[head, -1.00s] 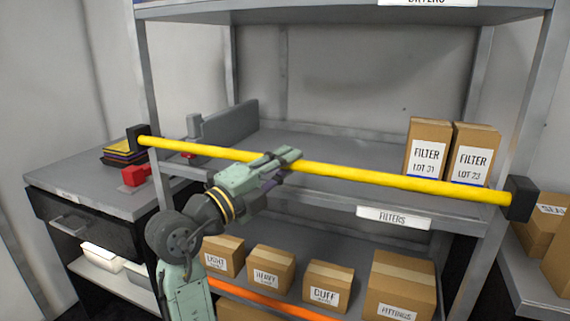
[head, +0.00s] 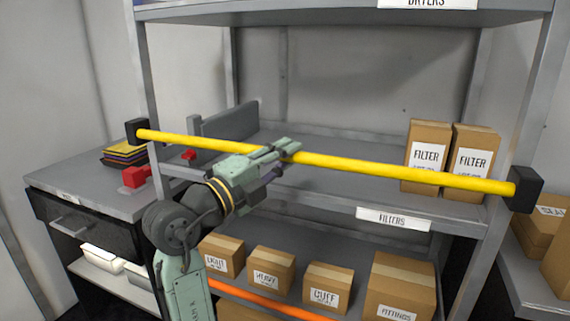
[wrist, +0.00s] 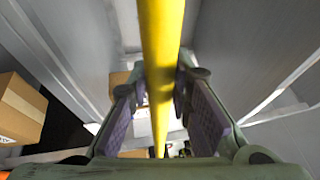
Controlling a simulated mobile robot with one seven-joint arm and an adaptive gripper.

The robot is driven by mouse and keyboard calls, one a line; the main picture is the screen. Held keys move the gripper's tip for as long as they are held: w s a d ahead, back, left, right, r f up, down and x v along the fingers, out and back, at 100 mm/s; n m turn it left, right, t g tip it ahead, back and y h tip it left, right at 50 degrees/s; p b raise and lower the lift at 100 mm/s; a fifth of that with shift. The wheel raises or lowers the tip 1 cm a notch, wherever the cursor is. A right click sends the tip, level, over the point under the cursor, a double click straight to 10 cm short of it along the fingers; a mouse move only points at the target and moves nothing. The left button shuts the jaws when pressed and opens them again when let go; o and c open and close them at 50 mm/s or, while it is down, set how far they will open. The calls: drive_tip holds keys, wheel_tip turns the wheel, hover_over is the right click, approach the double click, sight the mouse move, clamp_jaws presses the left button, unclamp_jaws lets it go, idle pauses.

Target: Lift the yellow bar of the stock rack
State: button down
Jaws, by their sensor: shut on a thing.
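The yellow bar (head: 400,174) runs across the front of the stock rack (head: 340,193), sloping slightly down to the right in the head view. It has a black end block at the left (head: 137,131) and another at the right (head: 525,189). My gripper (head: 287,149) is shut on the bar near its middle. In the wrist view the bar (wrist: 161,50) passes between the two finger pads of my gripper (wrist: 163,112). Whether the bar's ends rest on anything is hard to tell.
Two filter boxes (head: 428,153) (head: 471,162) stand on the middle shelf behind the bar's right part. Several cartons (head: 328,287) sit on the lower shelf near an orange bar (head: 262,299). A workbench (head: 90,187) with a red vise-like thing (head: 135,177) stands at left.

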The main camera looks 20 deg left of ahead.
wheel_tip(320, 180, up, 22)
drive_tip(key=p, duration=0.6)
drive_tip(key=shift+r+p, duration=0.2)
drive_tip(key=shift+p, duration=0.1)
drive_tip(key=c, duration=1.4)
unclamp_jaws()
drive_tip(key=shift+f, duration=0.1)
drive_tip(key=shift+c, duration=0.2)
drive_tip(key=v, duration=1.2)
